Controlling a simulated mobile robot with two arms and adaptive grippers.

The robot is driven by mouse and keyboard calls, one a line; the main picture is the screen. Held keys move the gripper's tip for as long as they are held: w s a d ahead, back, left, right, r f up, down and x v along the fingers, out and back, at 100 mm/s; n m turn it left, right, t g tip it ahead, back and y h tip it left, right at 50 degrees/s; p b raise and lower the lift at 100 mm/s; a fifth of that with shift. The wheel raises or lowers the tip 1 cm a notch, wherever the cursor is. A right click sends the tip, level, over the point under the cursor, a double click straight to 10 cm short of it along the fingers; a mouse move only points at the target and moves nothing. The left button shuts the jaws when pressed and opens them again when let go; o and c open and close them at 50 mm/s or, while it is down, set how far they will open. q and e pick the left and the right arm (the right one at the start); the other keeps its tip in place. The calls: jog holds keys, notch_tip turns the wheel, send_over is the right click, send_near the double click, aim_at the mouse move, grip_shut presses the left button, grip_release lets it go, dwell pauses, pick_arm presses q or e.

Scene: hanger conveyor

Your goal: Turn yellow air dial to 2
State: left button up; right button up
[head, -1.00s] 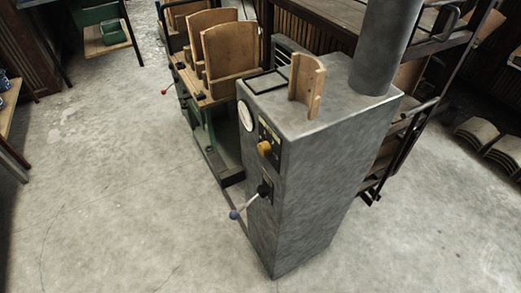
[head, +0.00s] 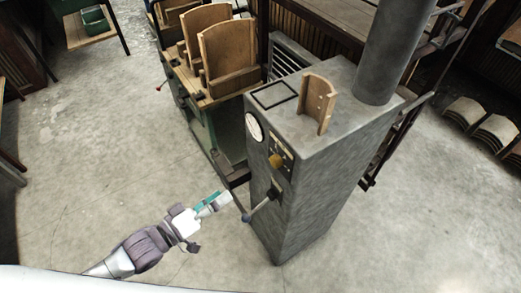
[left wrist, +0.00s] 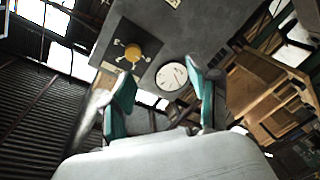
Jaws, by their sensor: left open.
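The yellow dial (head: 276,161) is a round knob on a dark panel on the side of a grey metal cabinet (head: 320,170). In the left wrist view the yellow dial (left wrist: 132,52) shows pale marks around it on the dark plate; its setting is too small to read. My left gripper (head: 222,198), with teal fingers, is left of the cabinet and lower in the picture than the dial, apart from it. In the left wrist view the left gripper (left wrist: 161,72) is open and empty, with the dial beyond its left finger. My right gripper is not in view.
A white round gauge (head: 254,127) sits above left of the dial. A curved wooden piece (head: 318,103) stands on the cabinet. Bare concrete floor lies to the left.

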aim_at(272, 163)
pick_arm(q)
notch_tip(272, 163, up, 4)
jog(key=s+d+h, duration=0.1)
jog(key=p+x, duration=0.1)
jog(key=x, duration=0.3)
jog(key=p+x, duration=0.1)
jog(key=x, duration=0.4)
jog(key=p+x, duration=0.1)
jog(key=x, duration=0.4)
jog(key=shift+s+d+r, duration=0.1)
jog(key=shift+s+d, duration=0.2)
jog(key=shift+s, duration=0.05)
grip_shut()
